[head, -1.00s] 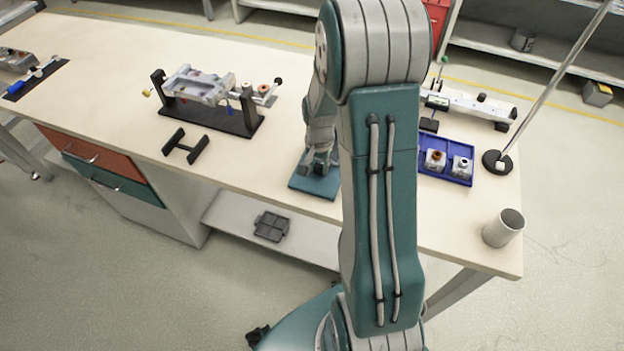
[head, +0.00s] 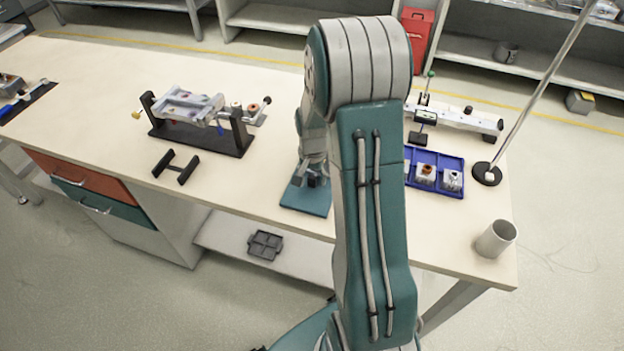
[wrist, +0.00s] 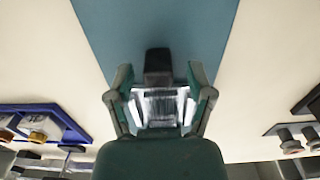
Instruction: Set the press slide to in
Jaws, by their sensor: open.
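My gripper (head: 313,176) is over a teal plate (head: 304,203) near the front edge of the bench, partly hidden by my arm. In the wrist view my gripper (wrist: 158,78) is open, its fingers on either side of a silver ribbed block (wrist: 160,107). A black block (wrist: 158,62) shows just beyond that block, against the teal plate (wrist: 210,25). I cannot tell whether these blocks are the press slide or whether the fingers touch them. A white rail with black knobs (head: 465,117) stands at the back right; nothing marks it clearly as the press slide.
A blue tray (head: 412,158) with two small parts lies right of my arm. A rod stand (head: 487,174) and a grey cup (head: 496,238) are farther right. Bare bench lies between.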

